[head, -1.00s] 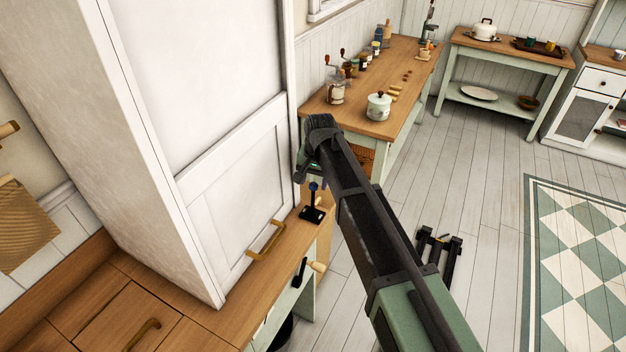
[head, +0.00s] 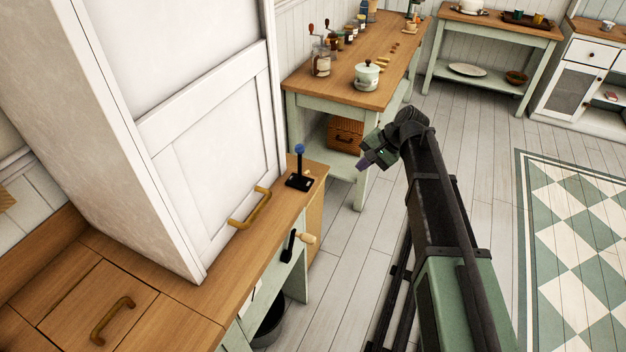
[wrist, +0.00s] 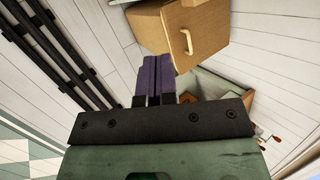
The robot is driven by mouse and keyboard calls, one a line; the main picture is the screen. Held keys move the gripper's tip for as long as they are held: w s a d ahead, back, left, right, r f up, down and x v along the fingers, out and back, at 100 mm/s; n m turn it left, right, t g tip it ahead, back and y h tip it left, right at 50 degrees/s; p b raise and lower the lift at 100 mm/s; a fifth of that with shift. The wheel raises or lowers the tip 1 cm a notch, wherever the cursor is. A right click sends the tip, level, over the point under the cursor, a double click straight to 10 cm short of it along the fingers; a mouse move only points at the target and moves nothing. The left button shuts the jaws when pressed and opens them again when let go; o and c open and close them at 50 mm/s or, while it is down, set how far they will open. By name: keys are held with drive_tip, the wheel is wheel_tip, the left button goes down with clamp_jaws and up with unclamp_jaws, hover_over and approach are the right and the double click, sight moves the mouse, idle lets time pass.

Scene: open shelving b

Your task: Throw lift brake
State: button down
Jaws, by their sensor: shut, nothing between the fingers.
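A lever with a blue knob (head: 299,149) stands nearly upright from a black base plate on the wooden counter, beside the tall white cabinet. It looks like the lift brake, but no label shows. My gripper (head: 367,161) is to the right of the lever in the head view, out past the counter's end and apart from it. In the wrist view its purple fingers (wrist: 154,77) are together with nothing between them. The lever cannot be made out in the wrist view.
A black crank with a wooden handle (head: 306,238) sticks out from the counter front. The tall white cabinet (head: 215,150) has a brass handle. A green-legged worktable (head: 350,95) stands behind my gripper. Floor (head: 345,250) right of the counter is open.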

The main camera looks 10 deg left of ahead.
wheel_tip(320, 180, down, 2)
drive_tip(key=s+d+f+y+b, duration=0.1)
drive_tip(key=s+d+y+b, duration=0.1)
drive_tip(key=y, duration=0.2)
wheel_tip(320, 180, up, 8)
drive_tip(key=n+t+y, duration=0.1)
drive_tip(key=n+y, duration=0.2)
drive_tip(key=y, duration=0.3)
hover_over(300, 164)
drive_tip(key=d, duration=0.4)
drive_tip(key=shift+w+a+f+b, duration=0.1)
drive_tip(key=shift+w+f+b, duration=0.1)
drive_tip(key=shift+b, duration=0.1)
drive_tip(key=shift+r, duration=0.1)
